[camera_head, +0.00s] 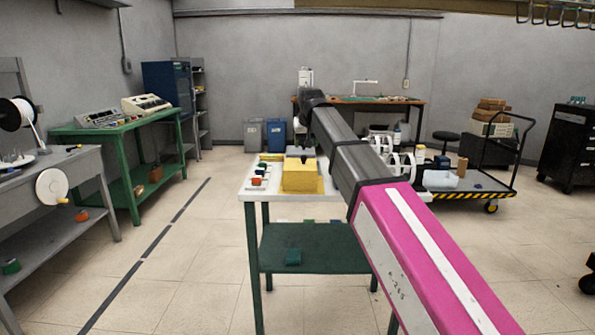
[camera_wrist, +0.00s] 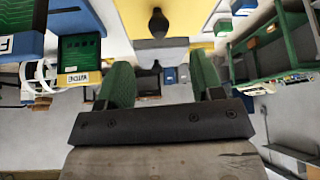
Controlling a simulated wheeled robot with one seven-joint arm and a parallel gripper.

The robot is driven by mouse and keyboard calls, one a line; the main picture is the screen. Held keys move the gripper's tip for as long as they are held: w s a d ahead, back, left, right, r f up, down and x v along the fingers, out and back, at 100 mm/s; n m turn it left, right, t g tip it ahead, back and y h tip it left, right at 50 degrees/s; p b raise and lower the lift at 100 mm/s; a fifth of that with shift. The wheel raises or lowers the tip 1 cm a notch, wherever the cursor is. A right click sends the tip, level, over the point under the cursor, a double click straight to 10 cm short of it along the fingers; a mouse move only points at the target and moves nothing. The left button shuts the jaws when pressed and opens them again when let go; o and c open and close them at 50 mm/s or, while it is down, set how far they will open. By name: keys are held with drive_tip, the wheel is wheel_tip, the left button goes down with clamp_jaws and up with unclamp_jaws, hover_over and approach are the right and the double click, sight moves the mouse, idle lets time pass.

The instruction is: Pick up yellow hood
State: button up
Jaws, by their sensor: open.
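The yellow hood (camera_head: 300,178) is a boxy yellow block on the white-topped table in the middle of the head view. A yellow surface (camera_wrist: 190,16) at the top of the wrist view appears to be part of it, with a black knob (camera_wrist: 158,24) and a grey piece below the knob. My gripper (camera_wrist: 162,75) is open and empty, its two green-padded fingers spread apart. The knob shows beyond the gap between them. In the head view my arm reaches over the table, and the gripper end is small and dark just above the hood. I cannot tell whether they touch.
Small coloured blocks (camera_head: 259,174) stand on the table (camera_head: 262,190) left of the hood. White spools (camera_head: 402,165) stand to its right, partly behind my arm. A yellow-edged cart (camera_head: 470,194) is farther right. Green and grey benches line the left. The floor between is clear.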

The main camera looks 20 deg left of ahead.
sight(304, 155)
drive_tip(key=shift+x, duration=4)
clamp_jaws()
